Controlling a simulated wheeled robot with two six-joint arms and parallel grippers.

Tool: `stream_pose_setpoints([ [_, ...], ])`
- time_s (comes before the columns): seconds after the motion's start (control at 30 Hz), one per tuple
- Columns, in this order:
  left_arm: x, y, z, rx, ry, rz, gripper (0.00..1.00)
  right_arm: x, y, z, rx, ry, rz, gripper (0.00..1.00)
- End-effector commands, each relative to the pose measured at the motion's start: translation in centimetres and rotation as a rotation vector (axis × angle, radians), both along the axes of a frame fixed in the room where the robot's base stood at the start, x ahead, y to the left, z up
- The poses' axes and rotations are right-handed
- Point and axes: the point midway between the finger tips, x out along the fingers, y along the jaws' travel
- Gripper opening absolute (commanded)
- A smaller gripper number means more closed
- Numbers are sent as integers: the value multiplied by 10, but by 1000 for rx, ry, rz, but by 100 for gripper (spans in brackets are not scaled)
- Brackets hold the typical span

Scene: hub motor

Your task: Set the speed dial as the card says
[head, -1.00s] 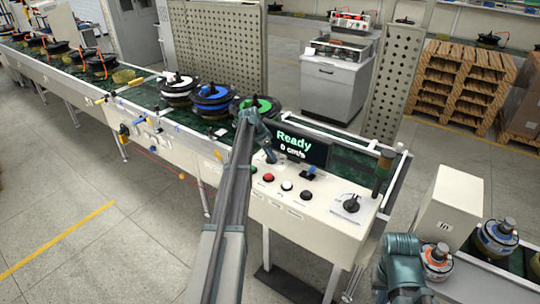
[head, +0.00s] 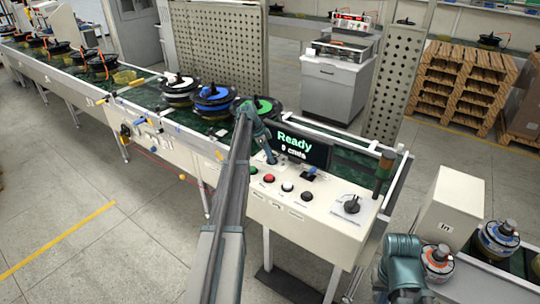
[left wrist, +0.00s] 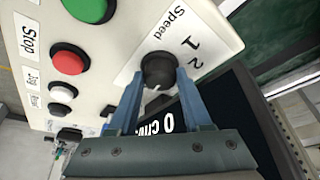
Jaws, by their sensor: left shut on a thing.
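The speed dial is a black round knob (left wrist: 158,70) on a white plate marked "Speed", with the numbers 1 and 2 beside it. A pale mark shows on its lower edge in the left wrist view, on the gripper's side. My left gripper (left wrist: 160,78) is shut on the knob, one blue finger on each side. In the head view my left gripper (head: 270,155) reaches down to the panel left of the screen and hides the dial. The screen (head: 302,147) reads "Ready" and 0 cm/s. I cannot make out a card.
Green, red, white and black buttons (head: 287,186) line the panel's front. A larger black rotary switch (head: 351,205) sits at its right. Wheel hubs (head: 210,97) stand on the conveyor behind. A white box marked "In" (head: 447,210) stands at the right.

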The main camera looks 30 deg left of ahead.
Motion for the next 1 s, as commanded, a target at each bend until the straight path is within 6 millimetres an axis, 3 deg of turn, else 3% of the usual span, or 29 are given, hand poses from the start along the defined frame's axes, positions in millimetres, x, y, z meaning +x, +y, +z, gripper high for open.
stream_pose_setpoints([
  [0.27,-1,0,0,2,1,-2,0,0,0,0,0,0,0,0],
  [0.3,-1,0,0,3,1,-2,54,0,0,0,0,0,0,0],
  [0.33,-1,0,0,3,2,-1,60,0,0,0,0,0,0,0],
  [0.77,-1,1,3,1,1,0,62,0,0,3,0,0,0,0],
  [1.0,-5,6,23,1,0,1,62,0,0,23,0,0,0,0],
])
